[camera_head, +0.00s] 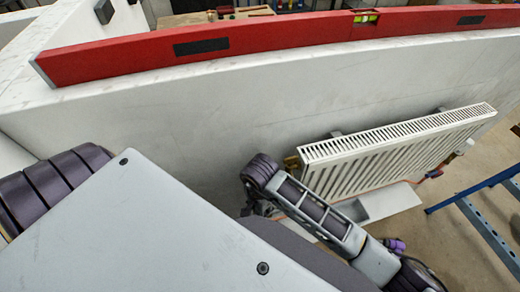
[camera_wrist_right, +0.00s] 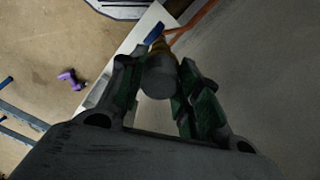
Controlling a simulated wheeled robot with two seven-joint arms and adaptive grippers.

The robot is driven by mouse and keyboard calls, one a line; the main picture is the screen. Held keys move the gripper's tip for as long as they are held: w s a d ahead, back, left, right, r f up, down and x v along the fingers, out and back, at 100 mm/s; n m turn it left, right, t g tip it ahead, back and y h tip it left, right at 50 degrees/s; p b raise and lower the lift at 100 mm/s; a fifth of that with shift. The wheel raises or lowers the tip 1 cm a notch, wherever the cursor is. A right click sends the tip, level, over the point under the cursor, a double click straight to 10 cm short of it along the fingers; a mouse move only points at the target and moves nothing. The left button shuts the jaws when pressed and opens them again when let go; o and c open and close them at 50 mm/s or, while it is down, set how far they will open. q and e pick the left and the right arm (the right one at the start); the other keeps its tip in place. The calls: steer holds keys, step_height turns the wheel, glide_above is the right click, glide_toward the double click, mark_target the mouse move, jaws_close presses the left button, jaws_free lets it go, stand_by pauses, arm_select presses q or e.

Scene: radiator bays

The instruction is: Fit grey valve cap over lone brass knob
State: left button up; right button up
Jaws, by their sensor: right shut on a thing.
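My right gripper (camera_wrist_right: 159,70) is shut on the grey valve cap (camera_wrist_right: 160,82), a plain dark grey cylinder between its fingers. A brass-coloured piece (camera_wrist_right: 160,46) shows just beyond the cap in the wrist view. I cannot tell whether the cap touches it or sits over it. In the head view a brass fitting (camera_head: 291,163) is at the left end of the white radiator (camera_head: 400,150). My right arm reaches up-left to just below that fitting, and the cap is hidden there. My left gripper is out of view.
A red spirit level (camera_head: 280,36) lies along the top of the white wall (camera_head: 170,125). A blue frame (camera_head: 485,225) stands at right. A purple object (camera_wrist_right: 72,78) and an orange line (camera_wrist_right: 195,18) show in the wrist view.

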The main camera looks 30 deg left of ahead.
steer(key=shift+f, duration=0.15)
stand_by(0.5)
steer(key=o, duration=0.8)
steer(key=shift+c, duration=0.2)
steer(key=shift+o, duration=0.3)
steer(key=o, duration=0.4)
steer(key=shift+o, duration=0.2)
steer(key=shift+r, duration=0.2)
steer(key=shift+r+p, duration=0.85)
steer(key=shift+r, duration=1.35)
steer(key=shift+s+d, duration=0.1)
